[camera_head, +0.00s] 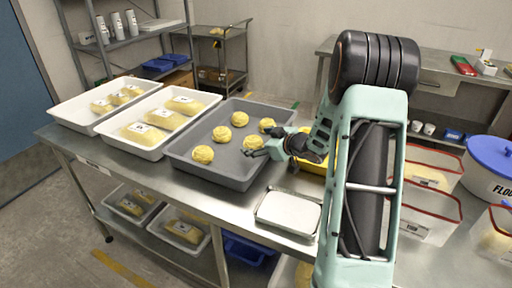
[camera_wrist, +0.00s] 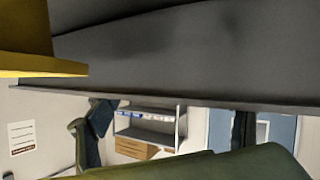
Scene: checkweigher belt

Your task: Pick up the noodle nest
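Several round yellow noodle nests sit in a grey tray (camera_head: 178,158) on the steel table in the head view. One nest (camera_head: 203,154) is at the near left, one (camera_head: 222,134) behind it, and one (camera_head: 239,119) further back. Another nest (camera_head: 253,142) is right beside my gripper (camera_head: 259,143), and one more (camera_head: 266,125) is just behind it. My gripper reaches in over the tray's right side with its dark fingers spread; I cannot tell whether they touch a nest. The wrist view shows no nest clearly.
White trays with yellow packs (camera_head: 143,134) stand left of the grey tray. A white-topped scale (camera_head: 288,212) is in front right of it. A yellow container (camera_head: 316,166) is partly hidden behind my arm. Red-rimmed clear bins (camera_head: 430,215) stand at right.

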